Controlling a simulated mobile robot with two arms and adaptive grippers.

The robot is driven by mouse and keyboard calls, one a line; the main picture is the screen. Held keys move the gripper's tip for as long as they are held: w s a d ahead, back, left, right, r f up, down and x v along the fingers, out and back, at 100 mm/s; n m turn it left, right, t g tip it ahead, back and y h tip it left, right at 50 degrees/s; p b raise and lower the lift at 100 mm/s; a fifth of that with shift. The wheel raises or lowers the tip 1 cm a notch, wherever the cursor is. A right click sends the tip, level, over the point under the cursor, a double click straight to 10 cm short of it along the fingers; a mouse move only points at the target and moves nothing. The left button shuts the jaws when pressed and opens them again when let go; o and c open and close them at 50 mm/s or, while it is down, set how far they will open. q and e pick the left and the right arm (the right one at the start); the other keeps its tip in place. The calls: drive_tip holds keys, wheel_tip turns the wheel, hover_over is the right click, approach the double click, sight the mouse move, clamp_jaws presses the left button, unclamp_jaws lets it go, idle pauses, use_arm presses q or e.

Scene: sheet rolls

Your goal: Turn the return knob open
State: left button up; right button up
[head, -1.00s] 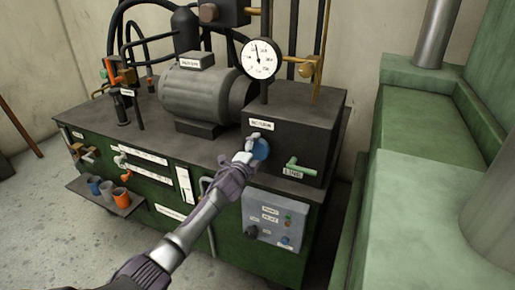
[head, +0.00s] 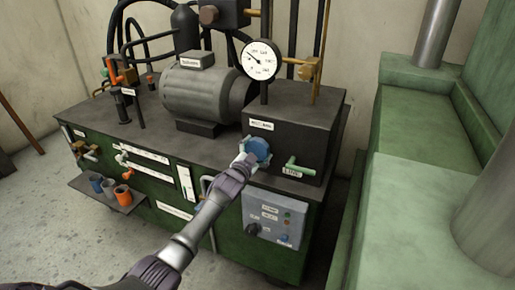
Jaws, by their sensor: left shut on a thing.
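The return knob (head: 258,149) is a blue round knob on the front of a dark block, under a small white label (head: 261,126) whose text is too blurred to read. My left gripper (head: 249,157) is at the knob's lower left side, shut on it. The fingers partly cover the knob's left edge. A round white pressure gauge (head: 260,60) stands above the block, its needle pointing to the upper left. My right gripper is not in view.
A green lever (head: 299,166) sits right of the knob. A grey control panel (head: 268,218) is below. A grey motor (head: 200,93) stands behind left. A small shelf with cups (head: 107,190) juts out at left. Green machinery (head: 430,170) stands at right.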

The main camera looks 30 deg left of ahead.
use_arm(q)
drive_tip(key=shift+f+n, duration=0.1)
drive_tip(key=shift+n, duration=0.4)
drive_tip(key=o, duration=0.9)
drive_tip(key=shift+o, duration=0.2)
drive_tip(key=s, duration=1.2)
drive_tip(key=shift+d, duration=0.3)
